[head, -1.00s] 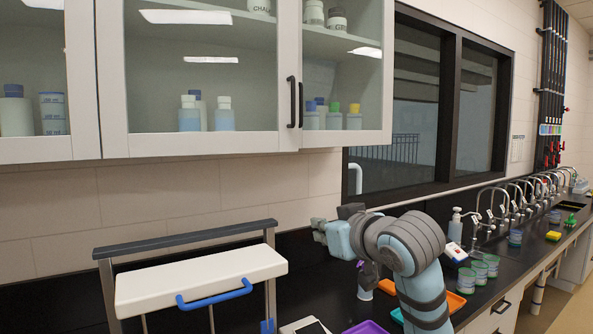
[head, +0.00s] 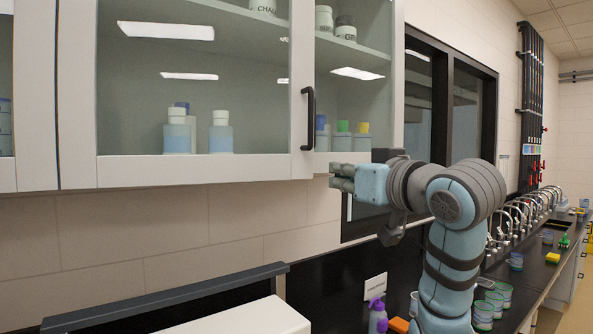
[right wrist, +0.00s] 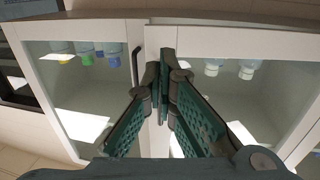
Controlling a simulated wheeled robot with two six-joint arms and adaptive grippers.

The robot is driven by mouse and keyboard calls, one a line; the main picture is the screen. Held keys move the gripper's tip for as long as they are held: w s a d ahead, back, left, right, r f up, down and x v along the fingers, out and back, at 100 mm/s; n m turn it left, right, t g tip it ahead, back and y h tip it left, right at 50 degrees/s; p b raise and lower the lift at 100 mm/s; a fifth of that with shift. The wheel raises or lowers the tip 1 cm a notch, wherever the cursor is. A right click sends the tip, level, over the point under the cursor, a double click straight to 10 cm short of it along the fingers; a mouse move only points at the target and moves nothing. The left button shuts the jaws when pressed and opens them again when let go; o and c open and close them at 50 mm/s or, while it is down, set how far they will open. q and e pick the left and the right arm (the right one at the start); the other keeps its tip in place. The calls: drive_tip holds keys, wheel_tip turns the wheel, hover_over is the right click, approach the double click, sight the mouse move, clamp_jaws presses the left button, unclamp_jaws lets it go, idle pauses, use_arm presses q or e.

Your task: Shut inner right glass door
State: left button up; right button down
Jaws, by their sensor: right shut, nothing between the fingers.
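Two adjoining glass doors of the white wall cabinet meet at a black handle (head: 308,118). The right-hand door (head: 355,95) has bottles with blue, green and yellow caps behind it. The door to its left (head: 200,100) is wider in view. I cannot tell whether either stands slightly ajar. My right gripper (head: 338,178) is shut and empty at the lower edge of the right-hand door. In the right wrist view, its fingers (right wrist: 161,80) point at the frames where the doors meet, beside the handle (right wrist: 135,65). Contact is unclear. My left gripper is out of view.
Below, a white-topped stand (head: 240,318) with a grey bar is at the front. A purple-capped bottle (head: 378,318) and green-rimmed jars (head: 492,300) are on the black counter by my right arm. Taps (head: 520,215) line the counter at right.

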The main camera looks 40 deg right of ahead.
sight(307, 166)
drive_tip(key=p+x, duration=0.1)
drive_tip(key=x, duration=0.3)
drive_tip(key=p+x, duration=0.1)
drive_tip(key=x, duration=0.2)
drive_tip(key=p+x, duration=0.2)
drive_tip(key=x, duration=0.2)
drive_tip(key=shift+w+d+r, duration=0.25)
drive_tip(key=shift+d+r, duration=0.1)
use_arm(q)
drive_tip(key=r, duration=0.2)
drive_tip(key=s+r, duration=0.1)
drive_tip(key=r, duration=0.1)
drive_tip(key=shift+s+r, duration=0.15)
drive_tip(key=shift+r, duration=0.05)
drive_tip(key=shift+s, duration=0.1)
use_arm(e)
drive_tip(key=shift+s, duration=0.1)
drive_tip(key=shift+d, duration=0.1)
